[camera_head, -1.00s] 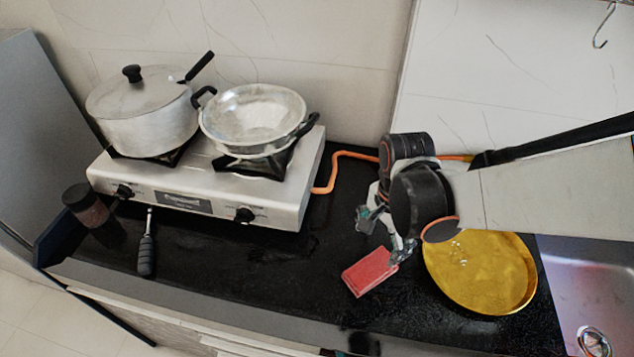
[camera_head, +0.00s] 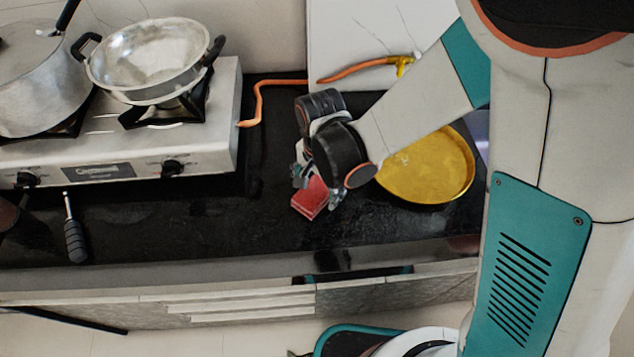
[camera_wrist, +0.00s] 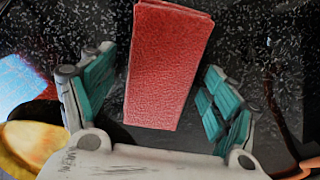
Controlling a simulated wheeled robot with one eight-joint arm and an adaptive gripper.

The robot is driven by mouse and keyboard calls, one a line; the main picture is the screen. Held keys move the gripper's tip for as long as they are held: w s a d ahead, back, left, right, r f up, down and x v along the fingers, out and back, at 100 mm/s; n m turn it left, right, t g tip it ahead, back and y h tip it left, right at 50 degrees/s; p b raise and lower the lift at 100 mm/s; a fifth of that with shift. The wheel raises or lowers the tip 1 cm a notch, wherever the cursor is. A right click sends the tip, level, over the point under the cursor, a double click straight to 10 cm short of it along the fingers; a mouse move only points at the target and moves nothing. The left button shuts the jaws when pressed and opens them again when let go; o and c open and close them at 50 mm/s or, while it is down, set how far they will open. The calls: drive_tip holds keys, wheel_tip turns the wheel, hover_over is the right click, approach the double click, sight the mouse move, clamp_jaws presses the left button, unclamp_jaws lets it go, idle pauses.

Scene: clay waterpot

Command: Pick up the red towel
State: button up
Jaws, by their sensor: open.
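The red towel (camera_head: 311,197) is a folded red block lying on the black countertop, left of the yellow plate. My gripper (camera_head: 318,192) is over the counter right at the towel, and part of the towel is hidden behind it in the head view. In the wrist view the towel (camera_wrist: 168,65) lies between the two teal-padded fingers of my gripper (camera_wrist: 157,95). The fingers are open, with a gap on each side of the towel. Neither finger visibly touches it.
The yellow plate (camera_head: 430,170) lies close to the right of my gripper. A gas stove (camera_head: 150,150) with a metal wok (camera_head: 150,58) and a lidded pot (camera_head: 38,85) stands to the left. An orange hose (camera_head: 258,100) runs behind. A black-handled tool (camera_head: 74,238) lies at the front left.

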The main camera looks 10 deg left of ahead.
drive_tip(key=shift+s, duration=0.1)
drive_tip(key=c, duration=1.2)
drive_tip(key=shift+c, duration=0.2)
